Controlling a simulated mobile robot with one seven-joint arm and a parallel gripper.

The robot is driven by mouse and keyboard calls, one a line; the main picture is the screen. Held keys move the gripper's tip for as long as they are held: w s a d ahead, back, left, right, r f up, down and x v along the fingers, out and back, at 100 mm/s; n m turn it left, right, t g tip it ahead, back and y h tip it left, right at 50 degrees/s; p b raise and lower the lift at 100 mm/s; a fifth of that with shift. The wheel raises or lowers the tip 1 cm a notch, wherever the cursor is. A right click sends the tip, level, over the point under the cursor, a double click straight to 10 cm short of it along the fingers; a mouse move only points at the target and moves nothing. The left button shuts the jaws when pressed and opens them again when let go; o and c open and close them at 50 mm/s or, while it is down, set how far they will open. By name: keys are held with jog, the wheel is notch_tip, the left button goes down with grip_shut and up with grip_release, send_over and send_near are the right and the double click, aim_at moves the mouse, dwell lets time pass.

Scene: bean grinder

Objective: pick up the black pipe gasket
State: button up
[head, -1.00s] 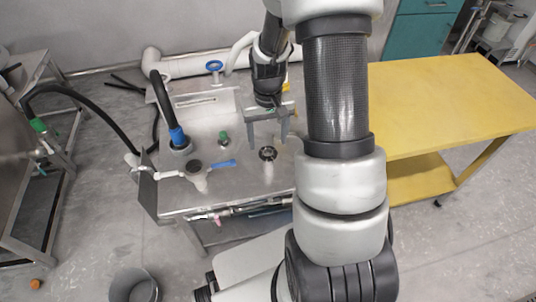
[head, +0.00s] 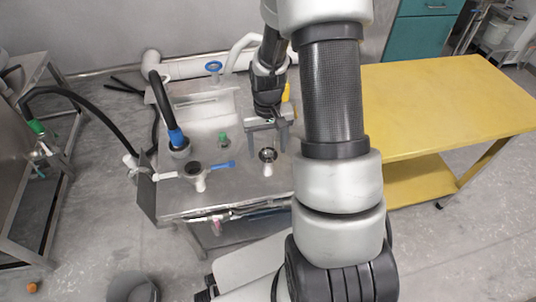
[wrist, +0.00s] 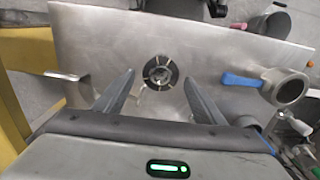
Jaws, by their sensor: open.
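A round dark ring, which looks like the black pipe gasket (wrist: 148,71), sits on top of a short upright metal pipe piece on the steel table; it also shows in the head view (head: 267,155). My gripper (head: 267,142) is open and empty, pointing down above it. In the wrist view the ring appears between and slightly beyond the two spread fingertips of my gripper (wrist: 159,78), with a gap on both sides. The height left between the fingertips and the ring is hard to tell.
A metal fitting with a blue handle (head: 222,165) lies to the left on the steel table (head: 225,197). A yellow table (head: 440,105) is at the right.

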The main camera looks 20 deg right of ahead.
jog(key=c, duration=1.1)
